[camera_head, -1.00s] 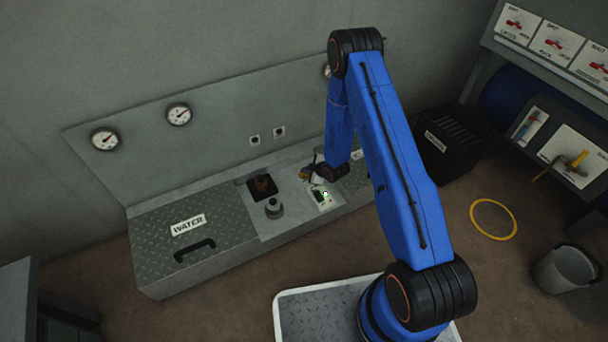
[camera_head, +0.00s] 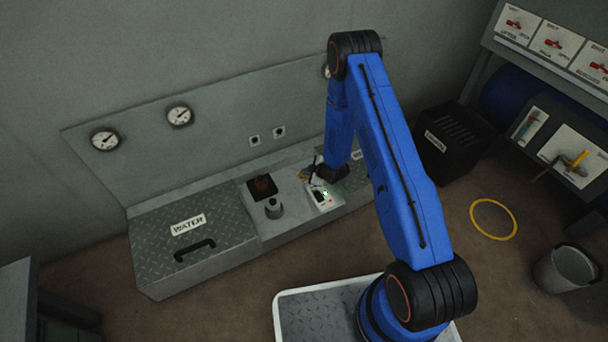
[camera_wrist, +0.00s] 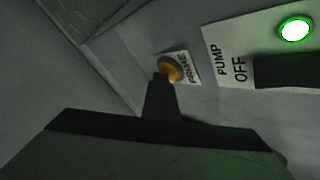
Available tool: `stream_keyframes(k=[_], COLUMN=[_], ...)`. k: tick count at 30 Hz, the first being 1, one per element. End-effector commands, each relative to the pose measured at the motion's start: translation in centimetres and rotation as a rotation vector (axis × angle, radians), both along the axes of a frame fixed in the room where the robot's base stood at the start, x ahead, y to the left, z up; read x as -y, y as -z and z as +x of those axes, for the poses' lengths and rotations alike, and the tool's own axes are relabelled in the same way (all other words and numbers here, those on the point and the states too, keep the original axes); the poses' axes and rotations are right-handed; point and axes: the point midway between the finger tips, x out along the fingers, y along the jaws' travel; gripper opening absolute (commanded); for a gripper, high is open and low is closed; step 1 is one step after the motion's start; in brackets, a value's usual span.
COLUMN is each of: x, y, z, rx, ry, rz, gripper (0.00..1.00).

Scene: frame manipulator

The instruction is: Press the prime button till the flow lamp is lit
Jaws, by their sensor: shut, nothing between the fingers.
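The prime button is an amber dome (camera_wrist: 172,68) beside the PRIME label (camera_wrist: 187,68) in the wrist view. My gripper (camera_wrist: 161,84) is shut and empty, its dark tip right at the button and covering part of its lower edge. I cannot tell whether the button is pushed in. No lamp labelled flow can be read.
A WATER hatch (camera_head: 190,240) with a black handle lies left on the bench. A grey knob (camera_head: 273,208) and a dark square recess (camera_head: 262,187) sit left of my gripper. Two gauges (camera_head: 105,139) (camera_head: 179,115) are on the panel. A black crate (camera_head: 452,145) stands right.

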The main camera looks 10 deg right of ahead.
Motion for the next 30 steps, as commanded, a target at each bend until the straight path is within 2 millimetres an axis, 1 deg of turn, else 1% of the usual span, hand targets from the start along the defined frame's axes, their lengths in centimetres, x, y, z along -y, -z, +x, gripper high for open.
stream_keyframes(k=[8,18,30], x=[0.0,0.0,0.0], y=[-0.2,-1.6,-1.8], z=[0.0,0.0,0.0], rx=[-0.001,0.0,0.0], ry=[0.0,0.0,0.0], rz=[-0.001,0.0,0.0], gripper=[0.0,0.0,0.0])
